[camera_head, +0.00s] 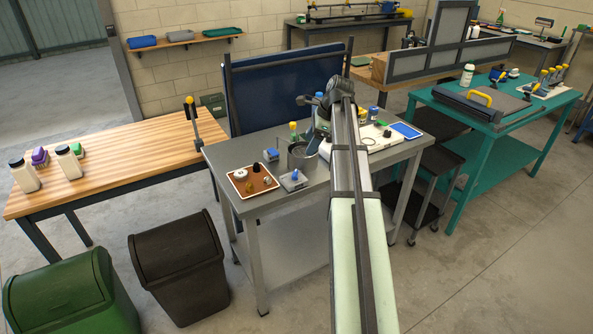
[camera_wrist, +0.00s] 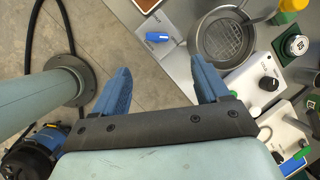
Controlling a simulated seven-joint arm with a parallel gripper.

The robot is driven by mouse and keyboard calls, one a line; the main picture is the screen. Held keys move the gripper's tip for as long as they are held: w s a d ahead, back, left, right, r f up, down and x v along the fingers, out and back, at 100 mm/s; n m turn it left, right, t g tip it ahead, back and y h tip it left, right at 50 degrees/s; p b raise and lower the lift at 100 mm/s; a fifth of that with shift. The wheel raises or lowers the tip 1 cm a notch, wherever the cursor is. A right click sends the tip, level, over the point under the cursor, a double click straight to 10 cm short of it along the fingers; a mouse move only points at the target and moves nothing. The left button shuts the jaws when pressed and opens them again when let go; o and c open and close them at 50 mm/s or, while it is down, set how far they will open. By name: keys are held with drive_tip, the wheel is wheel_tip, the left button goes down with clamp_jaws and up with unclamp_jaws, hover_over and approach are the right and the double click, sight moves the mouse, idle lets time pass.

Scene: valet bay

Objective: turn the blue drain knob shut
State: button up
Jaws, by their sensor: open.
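The blue drain knob (camera_head: 294,175) is a small elongated handle on a pale square plate near the front of the grey metal table. In the wrist view the blue knob (camera_wrist: 157,37) lies beyond the fingertips, left of a round metal basin (camera_wrist: 225,38). The basin (camera_head: 301,158) also shows behind the knob in the head view. My gripper (camera_wrist: 162,78) is open, with its two blue fingers wide apart and nothing between them but floor. In the head view my arm hides most of the gripper.
A brown tray (camera_head: 252,187) with small items lies left of the knob. White boxes with black knobs (camera_wrist: 268,83) stand right of the basin. A yellow-topped item (camera_wrist: 290,8) stands behind it. A wooden bench (camera_head: 130,160) is at left; two bins (camera_head: 182,262) stand in front.

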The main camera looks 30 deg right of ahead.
sight(295, 172)
drive_tip(key=w+a+f+m, duration=0.1)
drive_tip(key=f, duration=0.3)
drive_tip(key=w+a+f+m, duration=0.1)
drive_tip(key=f, duration=0.3)
drive_tip(key=w+a+f+m, duration=0.1)
drive_tip(key=a+f, duration=0.1)
drive_tip(key=f, duration=0.3)
drive_tip(key=shift+w, duration=0.25)
drive_tip(key=c, duration=1.1)
